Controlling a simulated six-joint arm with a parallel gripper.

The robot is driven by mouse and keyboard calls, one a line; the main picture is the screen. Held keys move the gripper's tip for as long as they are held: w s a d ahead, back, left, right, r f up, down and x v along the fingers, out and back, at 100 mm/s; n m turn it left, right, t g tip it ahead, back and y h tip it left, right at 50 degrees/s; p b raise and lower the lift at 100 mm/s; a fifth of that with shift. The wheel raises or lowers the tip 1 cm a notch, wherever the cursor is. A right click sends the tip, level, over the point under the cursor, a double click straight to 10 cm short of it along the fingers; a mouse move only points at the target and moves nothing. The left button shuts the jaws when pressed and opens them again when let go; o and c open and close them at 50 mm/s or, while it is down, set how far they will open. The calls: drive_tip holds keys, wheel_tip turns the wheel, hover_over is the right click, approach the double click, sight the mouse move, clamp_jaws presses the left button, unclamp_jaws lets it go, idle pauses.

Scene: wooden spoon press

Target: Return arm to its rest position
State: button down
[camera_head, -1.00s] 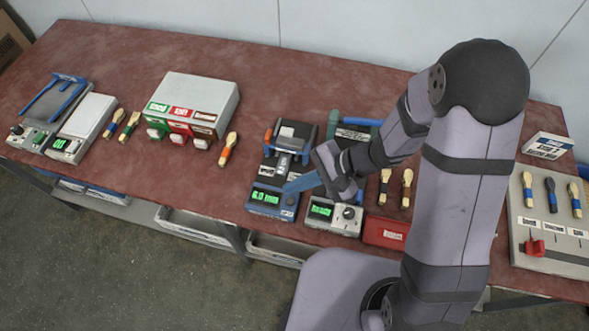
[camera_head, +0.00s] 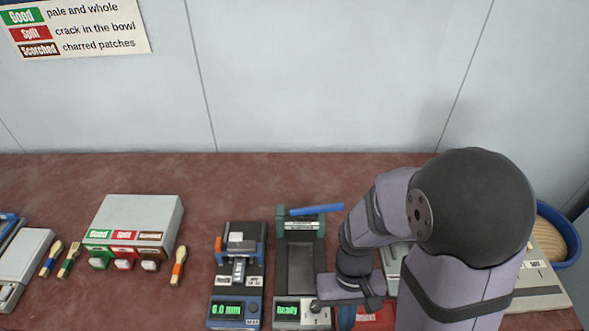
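My arm stands at the right of the picture, bent at the elbow. My gripper (camera_head: 347,310) hangs at the lower front, just right of the press with the "Ready" display (camera_head: 287,311). Its blue fingers show only in part below the grey wrist, so I cannot see whether they are apart. No object shows clearly in it. The press (camera_head: 300,262) has green posts and a blue bar across its back. Left of it stands the gauge (camera_head: 238,270), whose display reads 6.0 mm.
A grey box (camera_head: 145,212) has Good, Split and Scorched labels and buttons. A red box (camera_head: 377,318) is partly hidden by my arm. A blue-rimmed basket (camera_head: 567,240) is at far right. The back table strip is clear.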

drive_tip(key=w+d+r+t, duration=0.3)
drive_tip(key=w+d+r, duration=0.1)
drive_tip(key=w+r, duration=0.1)
drive_tip(key=shift+r+m+t, duration=0.4)
drive_tip(key=shift+r, duration=0.35)
